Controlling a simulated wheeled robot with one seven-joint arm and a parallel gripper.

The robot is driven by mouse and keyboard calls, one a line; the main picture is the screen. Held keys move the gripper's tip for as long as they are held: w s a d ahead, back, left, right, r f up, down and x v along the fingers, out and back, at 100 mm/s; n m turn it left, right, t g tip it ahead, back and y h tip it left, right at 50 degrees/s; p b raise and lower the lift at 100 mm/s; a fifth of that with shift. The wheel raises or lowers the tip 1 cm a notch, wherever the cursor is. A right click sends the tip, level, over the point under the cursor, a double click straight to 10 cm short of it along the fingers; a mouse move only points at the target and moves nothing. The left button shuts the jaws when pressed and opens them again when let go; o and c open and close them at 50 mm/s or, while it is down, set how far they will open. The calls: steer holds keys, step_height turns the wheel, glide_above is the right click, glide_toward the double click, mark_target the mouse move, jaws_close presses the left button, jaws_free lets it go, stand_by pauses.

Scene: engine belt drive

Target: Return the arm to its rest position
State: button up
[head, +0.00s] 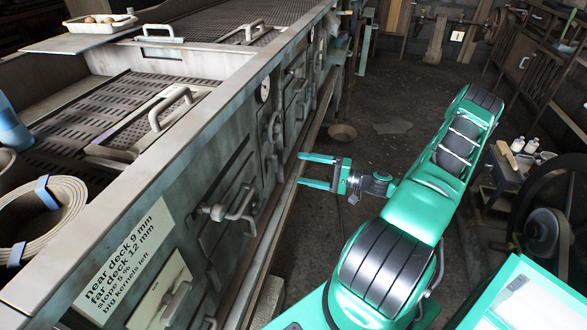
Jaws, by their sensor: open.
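My gripper (317,171) is at the end of my green arm, in the middle of the head view. Its two green fingers are apart and point left toward the side of the grey metal machine (200,112). Nothing is between the fingers. My arm (415,210) is bent, rising from the bottom of the view to a high joint at the right and coming back down to the gripper. The gripper appears over the dark floor, beside the machine; its exact distance from the machine's side I cannot tell.
A handle (240,203) and several levers stick out from the machine's side. A coiled belt (38,215) lies at the left. A small trolley with bottles (512,165) and a large dark wheel (545,232) stand at the right.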

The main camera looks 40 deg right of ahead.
steer(key=shift+s+d, duration=0.3)
steer(key=shift+s, duration=0.05)
steer(key=shift+a, duration=0.1)
stand_by(0.3)
steer(key=s+a+r+n+g+h, duration=0.25)
steer(key=s+a+n+g, duration=0.45)
steer(key=g, duration=0.4)
steer(key=s+a+r+m+g+h, duration=0.2)
steer(key=s+r+h, duration=0.6)
steer(key=s+r, duration=1.3)
steer(key=shift+a+m+g, duration=0.35)
steer(key=shift+m+g, duration=0.15)
steer(key=shift+g, duration=0.1)
